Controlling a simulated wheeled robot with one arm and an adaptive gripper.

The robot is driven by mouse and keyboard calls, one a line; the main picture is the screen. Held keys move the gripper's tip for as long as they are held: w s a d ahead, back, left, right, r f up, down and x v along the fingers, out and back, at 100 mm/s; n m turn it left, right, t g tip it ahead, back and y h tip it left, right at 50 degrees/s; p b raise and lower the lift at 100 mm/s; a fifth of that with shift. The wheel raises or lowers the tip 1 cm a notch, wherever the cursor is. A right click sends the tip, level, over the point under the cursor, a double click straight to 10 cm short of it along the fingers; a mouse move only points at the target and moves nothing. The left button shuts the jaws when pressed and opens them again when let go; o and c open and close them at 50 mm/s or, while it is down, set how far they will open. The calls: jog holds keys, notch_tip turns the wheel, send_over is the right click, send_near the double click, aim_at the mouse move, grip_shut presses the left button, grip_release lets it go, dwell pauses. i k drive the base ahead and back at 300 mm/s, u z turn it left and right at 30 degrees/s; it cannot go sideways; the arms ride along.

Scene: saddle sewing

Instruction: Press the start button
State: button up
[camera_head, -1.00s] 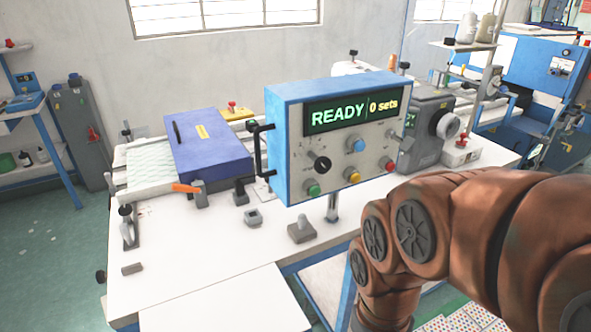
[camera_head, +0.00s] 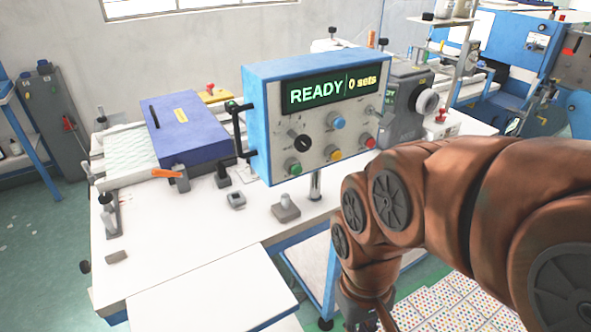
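A blue control box (camera_head: 257,125) with a grey front panel stands on a post at the table's front. Its display (camera_head: 335,91) reads "READY" and "0 sets" in lit letters. Along the panel's lower edge sit a green button (camera_head: 293,167), a yellow button (camera_head: 334,155) and a red button (camera_head: 370,142). A blue button (camera_head: 338,123) and a black knob (camera_head: 303,143) are above them. No label naming the start button is legible. My brown arm comes in from the right and bends down in front of the table. My gripper is not visible in this view.
The white table (camera_head: 160,245) carries a blue-purple box (camera_head: 187,130), an orange-handled clamp (camera_head: 168,173) and small grey blocks. A black handle (camera_head: 240,130) juts from the control box's left side. A grey machine (camera_head: 408,105) stands behind its right side. Open floor lies at left.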

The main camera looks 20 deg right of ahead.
aim_at(297, 170)
jog(key=z, duration=2.7)
jog(key=k, duration=1.5)
jog(key=u, duration=2.6)
